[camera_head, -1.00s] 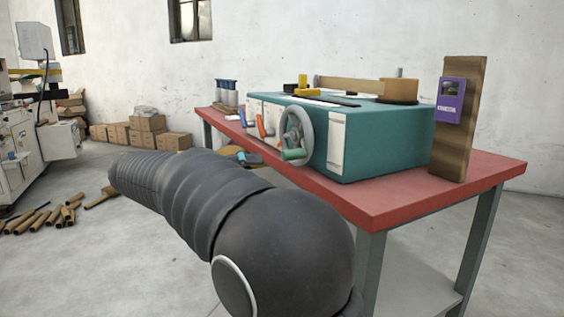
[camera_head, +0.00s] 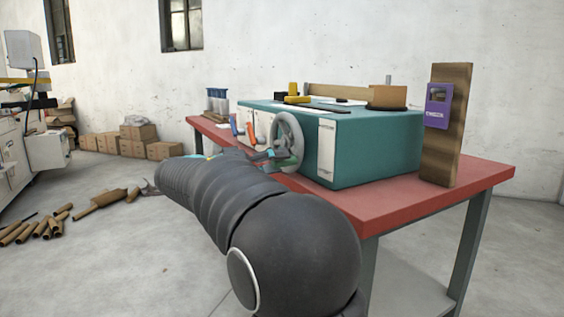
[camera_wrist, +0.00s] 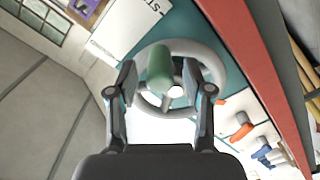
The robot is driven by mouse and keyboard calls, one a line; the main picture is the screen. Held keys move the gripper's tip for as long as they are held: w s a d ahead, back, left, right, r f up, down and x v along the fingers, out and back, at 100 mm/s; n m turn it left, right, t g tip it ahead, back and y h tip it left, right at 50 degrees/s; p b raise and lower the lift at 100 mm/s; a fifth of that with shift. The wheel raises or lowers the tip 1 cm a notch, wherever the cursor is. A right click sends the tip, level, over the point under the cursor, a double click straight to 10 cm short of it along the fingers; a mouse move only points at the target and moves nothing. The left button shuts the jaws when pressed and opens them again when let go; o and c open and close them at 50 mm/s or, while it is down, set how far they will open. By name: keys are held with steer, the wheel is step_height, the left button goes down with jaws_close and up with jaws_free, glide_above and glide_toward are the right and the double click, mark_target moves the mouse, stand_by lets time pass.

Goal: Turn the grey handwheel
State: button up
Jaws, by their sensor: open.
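The grey handwheel (camera_head: 289,140) is on the front face of the teal machine (camera_head: 375,145), and it also shows in the wrist view (camera_wrist: 215,65). Its green handle (camera_wrist: 159,68) points toward the wrist camera, between the two fingers of my gripper (camera_wrist: 162,82). The fingers are open, one on each side of the handle, with gaps visible beside it. In the head view my gripper (camera_head: 262,157) is at the wheel's left side, partly hidden behind my dark arm, and the handle is hard to make out there.
The machine stands on a red-topped table (camera_head: 440,195). Orange levers (camera_wrist: 241,131) and blue levers (camera_wrist: 262,153) are beside the wheel. A wooden post (camera_head: 444,150) with a purple box (camera_head: 438,107) stands at the right. Cardboard tubes (camera_head: 38,228) lie on the floor.

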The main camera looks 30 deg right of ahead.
steer(key=shift+d, duration=0.95)
jaws_close()
steer(key=shift+r+p, duration=0.1)
steer(key=shift+p, duration=0.2)
